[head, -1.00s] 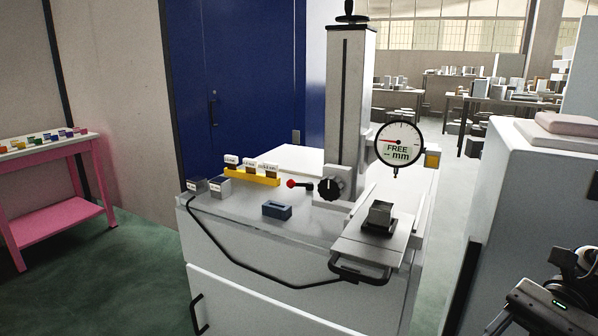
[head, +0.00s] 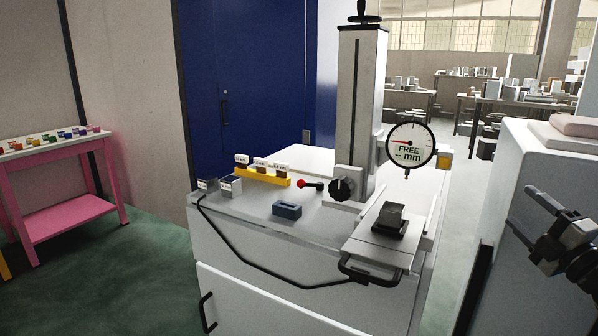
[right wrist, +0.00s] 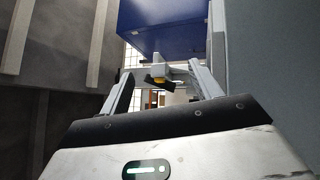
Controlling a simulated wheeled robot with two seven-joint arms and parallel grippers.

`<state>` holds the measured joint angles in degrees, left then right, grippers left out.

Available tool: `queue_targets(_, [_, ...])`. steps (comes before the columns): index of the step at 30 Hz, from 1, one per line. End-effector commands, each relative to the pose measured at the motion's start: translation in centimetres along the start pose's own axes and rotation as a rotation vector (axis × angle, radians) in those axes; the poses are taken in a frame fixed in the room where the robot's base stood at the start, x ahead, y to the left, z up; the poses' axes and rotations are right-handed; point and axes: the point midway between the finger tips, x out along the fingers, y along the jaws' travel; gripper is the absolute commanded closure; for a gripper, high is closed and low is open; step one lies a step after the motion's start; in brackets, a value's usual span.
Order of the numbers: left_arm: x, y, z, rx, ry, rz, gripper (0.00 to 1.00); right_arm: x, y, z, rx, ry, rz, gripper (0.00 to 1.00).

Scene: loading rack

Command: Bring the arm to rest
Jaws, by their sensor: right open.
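My right gripper (head: 536,229) is at the right edge of the head view, in front of the pale cabinet and apart from the grey-white bench. It is open and empty. In the right wrist view its two fingers (right wrist: 160,85) stand apart with nothing between them. Through the gap I see part of the blue door and a bright opening. My left gripper is not in view.
The bench (head: 300,245) carries a column with a dial gauge (head: 410,146), a dark block (head: 390,219) on a sliding plate, a blue block (head: 287,210) and a yellow holder (head: 262,176). A pale cabinet (head: 525,180) stands right. A pink table (head: 60,218) stands left.

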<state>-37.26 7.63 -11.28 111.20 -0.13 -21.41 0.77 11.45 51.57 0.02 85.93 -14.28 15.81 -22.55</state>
Motion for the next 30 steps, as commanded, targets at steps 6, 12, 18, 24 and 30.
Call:
queue_targets(6, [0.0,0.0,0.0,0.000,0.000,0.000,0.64,-1.8,-3.6,7.2,0.441,-0.430,-0.103,0.37])
queue_targets(12, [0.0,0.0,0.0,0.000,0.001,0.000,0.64,-4.7,-9.3,7.5,0.690,-0.638,-0.190,0.37])
queue_targets(18, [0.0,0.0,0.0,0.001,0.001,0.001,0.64,-7.6,-16.7,0.8,0.789,-0.611,-0.318,0.37])
queue_targets(24, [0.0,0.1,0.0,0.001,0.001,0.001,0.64,-13.2,-24.6,-9.0,0.949,-0.595,-0.478,0.37])
queue_targets(30, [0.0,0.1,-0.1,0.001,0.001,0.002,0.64,-21.1,-29.7,-21.1,1.169,-0.609,-0.636,0.37])
